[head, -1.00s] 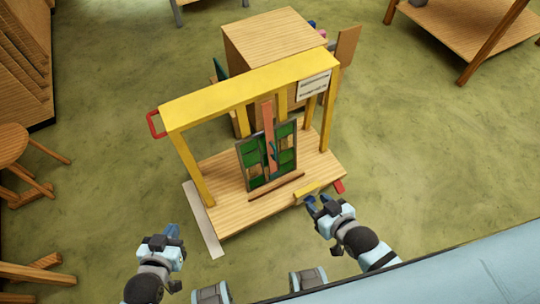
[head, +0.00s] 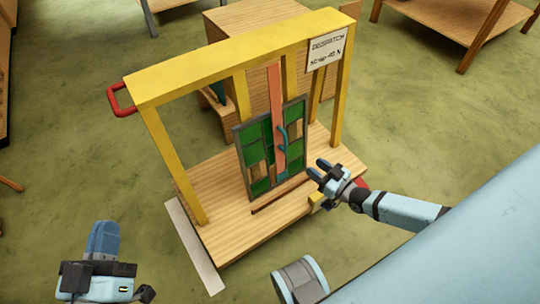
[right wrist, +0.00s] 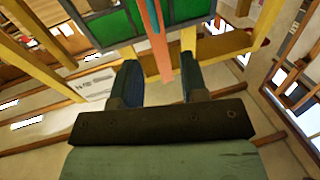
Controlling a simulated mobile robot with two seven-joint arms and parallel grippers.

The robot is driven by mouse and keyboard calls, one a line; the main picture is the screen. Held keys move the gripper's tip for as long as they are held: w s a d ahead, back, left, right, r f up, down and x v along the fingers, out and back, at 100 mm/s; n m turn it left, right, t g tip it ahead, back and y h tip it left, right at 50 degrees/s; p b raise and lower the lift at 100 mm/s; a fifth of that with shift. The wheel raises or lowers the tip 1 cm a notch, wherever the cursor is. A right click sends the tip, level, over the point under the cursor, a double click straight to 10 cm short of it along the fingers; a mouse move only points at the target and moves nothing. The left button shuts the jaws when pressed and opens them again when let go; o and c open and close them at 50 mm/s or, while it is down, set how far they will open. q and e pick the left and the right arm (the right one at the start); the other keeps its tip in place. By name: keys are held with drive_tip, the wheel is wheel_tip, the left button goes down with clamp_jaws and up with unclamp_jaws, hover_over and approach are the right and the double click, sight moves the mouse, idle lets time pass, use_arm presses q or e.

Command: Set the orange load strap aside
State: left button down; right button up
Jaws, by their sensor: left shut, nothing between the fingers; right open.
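The orange load strap (head: 276,95) hangs upright down the front of the green leaded panel (head: 256,140) in the head view. A teal curved piece (head: 283,140) shows on the strap. In the right wrist view the strap (right wrist: 152,25) runs down into the space seen between my fingers; I cannot tell its depth from them. My right gripper (head: 322,170) is open, in front and to the right of the panel's lower part, and it also shows in the right wrist view (right wrist: 160,75). My left gripper (head: 104,240) is shut and empty, low at the left, away from the stand.
The panel stands on a wooden base (head: 225,225) under a yellow frame (head: 240,55) with posts. A red handle (head: 120,100) sticks out at left; a sign (head: 327,50) hangs at right. A wooden crate (head: 255,20) is behind. Open floor lies left.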

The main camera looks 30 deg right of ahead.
sight(285, 149)
drive_tip(key=b+x, duration=0.1)
drive_tip(key=x, duration=0.3)
drive_tip(key=b+x, duration=0.2)
drive_tip(key=x, duration=0.3)
drive_tip(key=d+f+b+x, duration=0.1)
drive_tip(key=x, duration=0.3)
drive_tip(key=shift+w+b, duration=0.3)
drive_tip(key=shift+w, duration=0.1)
drive_tip(key=shift+w+a+r, duration=0.15)
drive_tip(key=shift+w+a, duration=0.05)
drive_tip(key=shift+w, duration=0.3)
use_arm(q)
wheel_tip(285, 149, down, 7)
drive_tip(key=g, duration=0.2)
drive_tip(key=shift+d+r+m, duration=0.15)
drive_tip(key=shift+r+m, duration=0.05)
drive_tip(key=shift+m, duration=0.1)
drive_tip(key=shift+w, duration=0.1)
use_arm(e)
clamp_jaws()
